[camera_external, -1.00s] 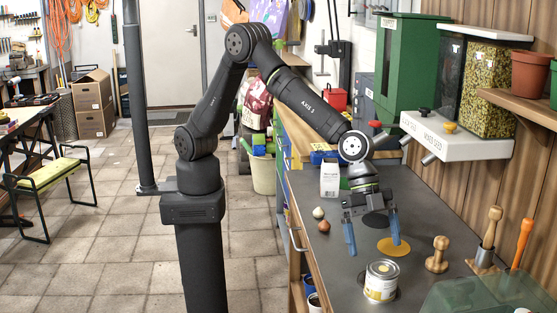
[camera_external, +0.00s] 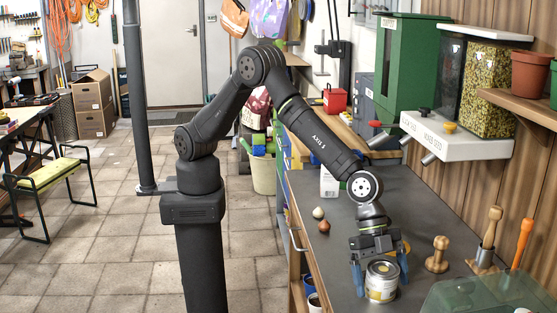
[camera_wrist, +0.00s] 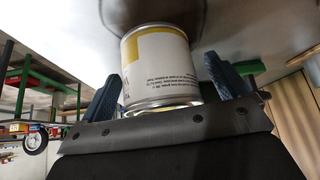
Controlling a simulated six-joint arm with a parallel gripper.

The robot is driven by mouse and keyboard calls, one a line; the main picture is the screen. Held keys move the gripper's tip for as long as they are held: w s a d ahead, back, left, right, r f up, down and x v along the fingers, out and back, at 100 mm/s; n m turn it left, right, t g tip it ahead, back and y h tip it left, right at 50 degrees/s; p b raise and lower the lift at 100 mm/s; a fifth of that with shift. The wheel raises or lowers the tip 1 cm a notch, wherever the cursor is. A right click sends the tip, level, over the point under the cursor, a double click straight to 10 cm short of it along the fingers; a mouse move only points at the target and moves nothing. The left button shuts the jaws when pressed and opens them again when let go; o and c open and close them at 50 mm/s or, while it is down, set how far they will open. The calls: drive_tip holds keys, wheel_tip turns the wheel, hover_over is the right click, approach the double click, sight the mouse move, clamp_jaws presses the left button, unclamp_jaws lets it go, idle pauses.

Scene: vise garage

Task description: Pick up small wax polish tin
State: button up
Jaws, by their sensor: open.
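The small wax polish tin (camera_external: 381,284), with a white and yellow label and a metal lid, stands upright on the dark bench top near its front. My gripper (camera_external: 380,280) is lowered over it, open, with one blue finger on each side of the tin. In the wrist view the tin (camera_wrist: 160,68) sits between the two blue fingers of my gripper (camera_wrist: 168,92).
A wooden stamp-like tool (camera_external: 437,256) stands right of the tin, with a metal cup (camera_external: 484,262) holding wooden tools beyond it. A green translucent box (camera_external: 490,294) lies at the front right.

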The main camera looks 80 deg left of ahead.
drive_tip(key=c, duration=1.3)
drive_tip(key=shift+r, duration=0.15)
